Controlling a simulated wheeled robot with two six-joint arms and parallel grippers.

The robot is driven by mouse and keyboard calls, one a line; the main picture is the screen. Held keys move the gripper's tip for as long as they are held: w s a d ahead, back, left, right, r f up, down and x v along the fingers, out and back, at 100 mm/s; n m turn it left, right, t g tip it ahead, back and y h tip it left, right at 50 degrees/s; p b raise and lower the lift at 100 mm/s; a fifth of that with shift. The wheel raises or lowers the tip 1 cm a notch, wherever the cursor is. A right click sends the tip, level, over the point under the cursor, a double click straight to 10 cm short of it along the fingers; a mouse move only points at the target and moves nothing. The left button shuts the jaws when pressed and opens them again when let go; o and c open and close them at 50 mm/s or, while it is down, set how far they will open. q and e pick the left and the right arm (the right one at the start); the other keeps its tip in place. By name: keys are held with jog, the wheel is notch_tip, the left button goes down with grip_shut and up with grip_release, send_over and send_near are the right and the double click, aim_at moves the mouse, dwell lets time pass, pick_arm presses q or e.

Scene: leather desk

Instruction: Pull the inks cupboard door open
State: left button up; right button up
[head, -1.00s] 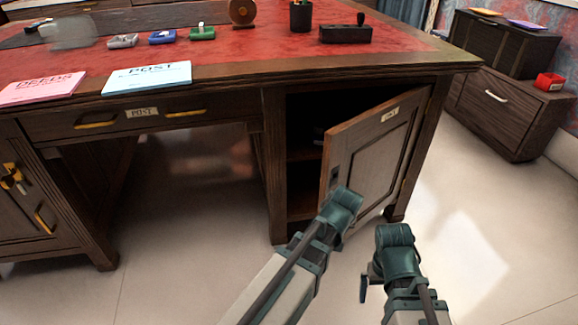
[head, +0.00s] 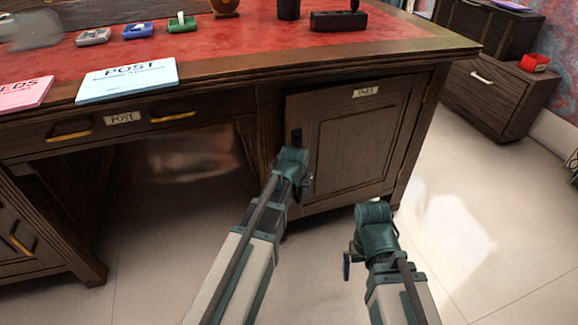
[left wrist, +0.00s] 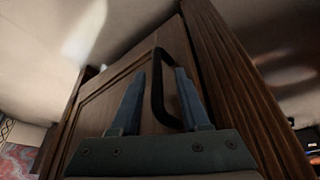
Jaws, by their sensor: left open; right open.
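The inks cupboard door (head: 360,140) is a dark wooden panel with an INKS label (head: 365,91) at the right end of the desk. It looks shut or very nearly shut; I cannot tell whether a small gap is left. My left gripper (head: 293,158) is at the door's left edge. In the left wrist view, the black bar handle (left wrist: 158,82) stands between the two open fingers of the gripper (left wrist: 162,90), not visibly clamped. My right gripper (head: 373,212) is open, low in front of the door and apart from it; its fingers are mostly hidden.
The desk (head: 240,68) has a POST drawer (head: 122,117) left of the cupboard, above an open knee space. A low wooden cabinet (head: 490,90) stands at the right. The pale floor (head: 470,230) is clear in front and to the right.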

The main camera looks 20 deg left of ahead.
pick_arm(q)
jog(key=w+a, duration=0.2)
jog(key=w, duration=0.1)
jog(key=shift+a+r+m, duration=0.15)
jog(key=shift+m, duration=0.25)
jog(key=p+v, duration=1.1)
jog(key=v, duration=0.1)
jog(key=shift+s+r+p, duration=0.2)
jog(key=shift+s+p, duration=0.15)
jog(key=shift+s, duration=0.05)
jog(key=s+d+r+m+g+y+p, duration=0.1)
jog(key=s+d+r+m+g+p, duration=0.15)
jog(key=s+d, duration=0.6)
jog(key=s+d+r+m+g+p, duration=0.1)
jog(key=s+d+m+g+p, duration=0.3)
jog(key=s, duration=0.7)
notch_tip(320, 180, up, 37)
jog(key=n+t+p, duration=0.1)
jog(key=n+p, duration=0.1)
jog(key=p, duration=3.3)
jog(key=shift+d+f+n+t, duration=0.15)
jog(key=shift+d+n+t, duration=0.2)
jog(key=shift+d, duration=0.15)
jog(key=shift+w, duration=0.1)
